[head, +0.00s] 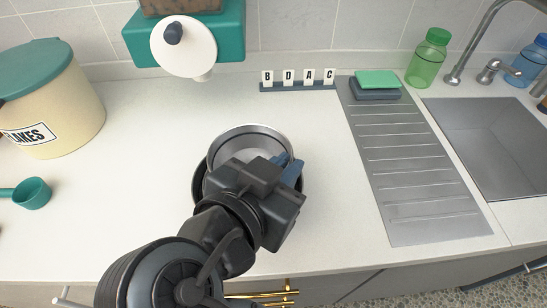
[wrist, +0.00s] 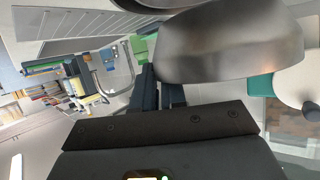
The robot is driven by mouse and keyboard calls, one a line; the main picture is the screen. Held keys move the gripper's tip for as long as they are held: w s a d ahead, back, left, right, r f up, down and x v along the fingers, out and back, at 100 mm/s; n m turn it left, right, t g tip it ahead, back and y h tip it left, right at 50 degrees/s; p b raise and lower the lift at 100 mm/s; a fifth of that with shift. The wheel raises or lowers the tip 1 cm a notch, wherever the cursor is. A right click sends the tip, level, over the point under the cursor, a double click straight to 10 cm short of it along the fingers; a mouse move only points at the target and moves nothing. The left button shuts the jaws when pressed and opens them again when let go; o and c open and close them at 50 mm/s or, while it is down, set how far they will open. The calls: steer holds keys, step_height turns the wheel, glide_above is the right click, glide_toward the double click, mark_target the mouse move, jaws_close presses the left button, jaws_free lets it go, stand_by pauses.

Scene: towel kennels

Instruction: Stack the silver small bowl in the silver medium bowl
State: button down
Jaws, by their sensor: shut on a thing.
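My gripper (head: 288,168) is shut on the rim of a silver bowl (head: 250,134), which I take to be the small one. The bowl's inside faces up in the head view. In the wrist view my gripper's fingers (wrist: 160,92) meet this bowl's edge, and its smooth grey outer wall (wrist: 228,45) fills the upper right. A wider dark-looking bowl (head: 199,186) shows below and around it in the head view, mostly hidden by the held bowl and my arm. I cannot tell whether the two touch, or whether the wider one is the silver medium bowl.
A lettered rack (head: 298,86) stands behind the bowls. A ribbed drainboard (head: 415,170) and sink (head: 490,135) are at right. A cream canister (head: 60,105) and green scoop (head: 32,193) are at left. A teal dispenser (head: 228,32) is at the back.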

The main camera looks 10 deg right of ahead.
steer(key=shift+w+a+f, duration=0.3)
steer(key=shift+a+f, duration=0.1)
steer(key=shift+a, duration=0.1)
step_height(320, 180, down, 4)
steer(key=shift+r+p, duration=0.1)
steer(key=shift+p, duration=0.2)
steer(key=shift+d, duration=0.1)
steer(key=shift+f+b, duration=0.6)
steer(key=shift+f, duration=0.05)
steer(key=c, duration=1.2)
jaws_free()
